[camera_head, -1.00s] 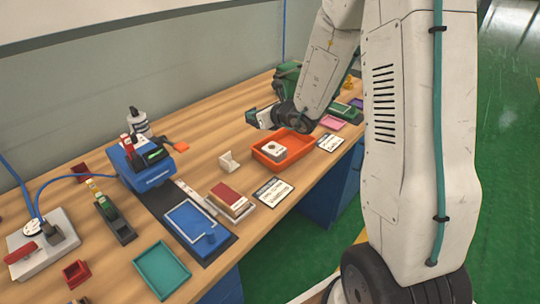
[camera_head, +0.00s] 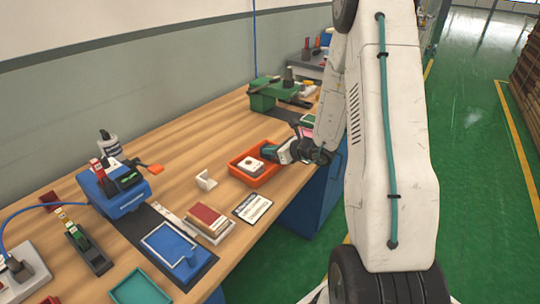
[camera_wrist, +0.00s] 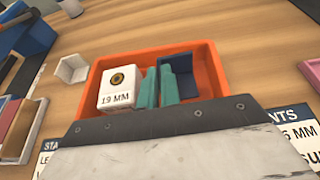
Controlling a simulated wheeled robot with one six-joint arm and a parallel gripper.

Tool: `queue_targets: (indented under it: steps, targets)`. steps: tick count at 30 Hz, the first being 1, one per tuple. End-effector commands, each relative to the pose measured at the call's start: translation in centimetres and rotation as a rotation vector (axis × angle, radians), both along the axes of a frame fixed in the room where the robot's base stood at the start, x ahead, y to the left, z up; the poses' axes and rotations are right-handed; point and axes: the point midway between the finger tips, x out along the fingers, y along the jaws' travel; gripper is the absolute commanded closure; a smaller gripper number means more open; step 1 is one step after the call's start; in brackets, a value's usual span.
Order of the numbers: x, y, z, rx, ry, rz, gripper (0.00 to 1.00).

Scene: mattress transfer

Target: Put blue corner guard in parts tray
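The blue corner guard (camera_wrist: 176,62) is a dark blue angled piece in the wrist view. It is over or inside the right part of the orange parts tray (camera_wrist: 219,75); whether it touches the tray floor cannot be told. My gripper (camera_wrist: 159,84) has its teal fingers close together on one thin wall of the guard, and the right finger hides part of it. In the head view, my gripper (camera_head: 276,151) is at the right side of the orange tray (camera_head: 239,176), and the guard cannot be made out there.
A white box marked 19 MM (camera_wrist: 119,88) fills the tray's left part. A white corner piece (camera_head: 206,180) stands left of the tray. A printed card (camera_head: 252,208) and stacked red and white blocks (camera_head: 208,217) lie in front. Bare wood lies behind the tray.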

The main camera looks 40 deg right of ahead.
Motion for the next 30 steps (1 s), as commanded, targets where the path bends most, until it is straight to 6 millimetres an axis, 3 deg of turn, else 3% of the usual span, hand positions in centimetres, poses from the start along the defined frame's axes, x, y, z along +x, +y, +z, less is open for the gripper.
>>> queue_targets:
  steps: [4, 16, 18, 19, 30]
  targets:
    - [0.0, 0.0, -1.7, 0.001, 0.0, 0.0, 1.0]
    - [0.0, 0.0, -2.2, -0.001, -0.001, 0.0, 1.0]
    - [0.0, 0.0, -2.1, -0.001, -0.001, 0.0, 0.79]
    - [0.0, 0.0, -2.1, -0.001, -0.001, 0.0, 0.73]
    - [-0.2, -0.1, -1.6, -0.001, -0.002, -0.001, 0.73]
